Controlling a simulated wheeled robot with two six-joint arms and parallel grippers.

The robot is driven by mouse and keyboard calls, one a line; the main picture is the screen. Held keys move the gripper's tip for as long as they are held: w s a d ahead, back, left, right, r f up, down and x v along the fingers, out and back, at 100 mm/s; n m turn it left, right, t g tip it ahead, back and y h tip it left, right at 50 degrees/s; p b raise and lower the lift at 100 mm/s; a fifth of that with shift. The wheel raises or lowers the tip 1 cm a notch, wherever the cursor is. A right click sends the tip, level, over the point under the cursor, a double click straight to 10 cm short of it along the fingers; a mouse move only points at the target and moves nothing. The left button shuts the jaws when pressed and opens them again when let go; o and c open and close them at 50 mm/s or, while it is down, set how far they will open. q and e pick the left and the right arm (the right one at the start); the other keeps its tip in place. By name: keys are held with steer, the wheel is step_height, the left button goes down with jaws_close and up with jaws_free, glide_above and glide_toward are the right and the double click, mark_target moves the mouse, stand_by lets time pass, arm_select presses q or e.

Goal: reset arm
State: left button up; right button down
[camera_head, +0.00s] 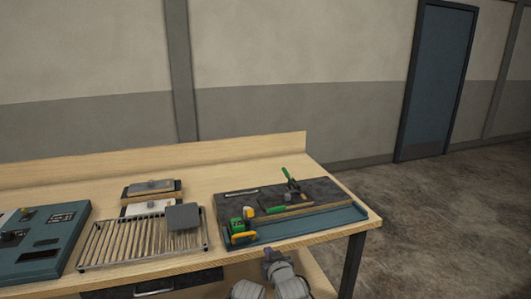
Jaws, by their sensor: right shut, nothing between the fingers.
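My right gripper (270,254) shows at the bottom of the head view, just in front of the workbench's front edge. It is shut and empty, apart from everything on the bench. Part of my right arm shows below it. My left gripper is not in view. The teal console (52,253) lies at the left of the bench, cut off by the picture's left edge. It has dark knobs and dark slots on its face.
The wooden workbench (225,185) has a low back rail. On it are a slatted rack (125,245) with a grey square plate (184,217), two small trays (150,188) behind, and a tool mat (318,190) with green-handled tools at right. Open floor lies right.

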steer(key=s+d+f+g+h+p, duration=0.1)
steer(key=s+f+g, duration=0.2)
steer(key=s, duration=0.4)
steer(key=s+d+f+g+h+p, duration=0.2)
steer(key=s+f+g, duration=0.1)
steer(key=s+g, duration=0.3)
steer(key=s+d+f+g+h+p, duration=0.1)
steer(key=s+d+f+g, duration=0.1)
steer(key=s+g, duration=0.3)
steer(key=s+f, duration=0.1)
steer(key=s, duration=0.2)
steer(key=shift+s+n+p, duration=0.25)
steer(key=shift+n+p, duration=0.05)
steer(key=shift+n, duration=0.1)
